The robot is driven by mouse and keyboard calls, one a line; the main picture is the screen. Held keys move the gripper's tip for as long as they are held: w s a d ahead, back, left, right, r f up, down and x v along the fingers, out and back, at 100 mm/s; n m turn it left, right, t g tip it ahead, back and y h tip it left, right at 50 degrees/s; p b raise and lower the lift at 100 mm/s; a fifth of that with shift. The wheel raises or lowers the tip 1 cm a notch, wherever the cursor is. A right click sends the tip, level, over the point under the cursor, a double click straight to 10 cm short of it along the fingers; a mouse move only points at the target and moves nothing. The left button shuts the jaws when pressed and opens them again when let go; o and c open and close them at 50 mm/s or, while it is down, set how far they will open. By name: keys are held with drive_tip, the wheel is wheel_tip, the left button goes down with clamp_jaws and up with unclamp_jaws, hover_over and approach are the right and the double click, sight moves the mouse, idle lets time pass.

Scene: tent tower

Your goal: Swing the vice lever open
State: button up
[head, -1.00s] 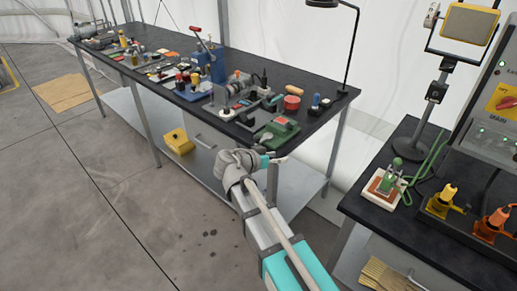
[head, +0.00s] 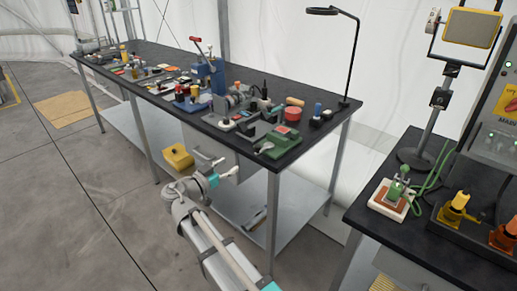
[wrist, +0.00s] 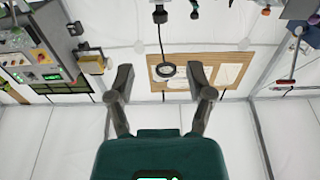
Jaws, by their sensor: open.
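The vice is hard to single out among the tools on the black bench. A grey metal device (head: 236,101) near the bench's right part may be it, but its lever is too small to tell. My gripper (head: 226,170) is in front of the bench, below the top's front edge and apart from everything on it. In the wrist view my gripper (wrist: 162,84) has its two dark fingers wide apart, with nothing between them. That view looks upside down and shows no clear vice.
The black bench (head: 330,118) carries many small tools, a blue press-like device (head: 206,77) with a red-tipped handle, and a tall lamp (head: 355,60). A yellow box (head: 178,157) sits under it. A second table (head: 375,225) stands at right.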

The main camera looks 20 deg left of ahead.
sight(258, 146)
drive_tip(key=shift+w, duration=0.1)
drive_tip(key=shift+x, duration=6.8)
